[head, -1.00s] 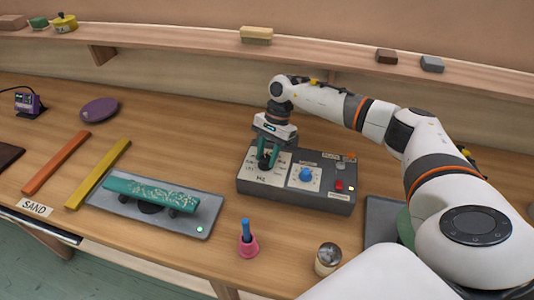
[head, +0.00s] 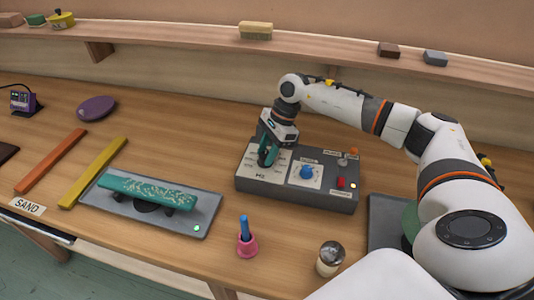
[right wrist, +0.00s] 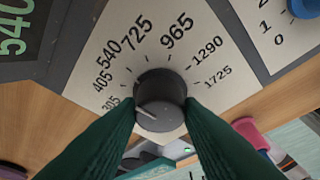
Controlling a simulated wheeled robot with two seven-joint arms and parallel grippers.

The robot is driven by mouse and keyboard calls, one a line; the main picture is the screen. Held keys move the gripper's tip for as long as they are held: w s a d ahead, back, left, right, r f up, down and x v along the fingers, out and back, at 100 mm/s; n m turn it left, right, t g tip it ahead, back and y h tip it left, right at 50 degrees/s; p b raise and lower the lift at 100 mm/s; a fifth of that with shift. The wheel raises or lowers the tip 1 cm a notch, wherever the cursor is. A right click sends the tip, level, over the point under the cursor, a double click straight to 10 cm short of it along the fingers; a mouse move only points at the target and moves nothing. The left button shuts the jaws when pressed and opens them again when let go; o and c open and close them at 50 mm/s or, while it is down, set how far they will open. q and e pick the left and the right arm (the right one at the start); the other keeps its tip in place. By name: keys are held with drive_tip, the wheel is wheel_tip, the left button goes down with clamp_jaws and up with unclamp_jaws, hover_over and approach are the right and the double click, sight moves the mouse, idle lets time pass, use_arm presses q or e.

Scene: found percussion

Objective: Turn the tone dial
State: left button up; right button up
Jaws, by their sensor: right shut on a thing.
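The tone dial is a black round knob (right wrist: 160,98) on a pale plate (right wrist: 95,60) marked from 305 to 1725. The plate sits on the left part of a grey control box (head: 290,196). My right gripper (head: 268,158) points down over this plate. In the right wrist view its two green fingers (right wrist: 160,112) are on either side of the knob, shut on it. The knob's white line points left, towards the 305 end. Part of a dark display (right wrist: 17,35) shows a green 540. In the head view the fingers hide the knob. My left gripper is not in view.
A blue knob (head: 306,172) and a red button (head: 342,183) are on the same box. A teal bar (head: 150,192) lies on a grey stand to the left. A pink holder with a blue stick (head: 246,240) and a small jar (head: 330,258) stand in front.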

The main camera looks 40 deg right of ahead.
drive_tip(key=shift+m, duration=0.5)
drive_tip(key=o, duration=1)
drive_tip(key=shift+c, duration=0.2)
drive_tip(key=shift+r, duration=0.15)
drive_tip(key=b+v, duration=0.3)
drive_tip(key=v, duration=0.8)
drive_tip(key=shift+s+r, duration=0.25)
drive_tip(key=shift+r, duration=0.15)
drive_tip(key=shift+d, duration=0.1)
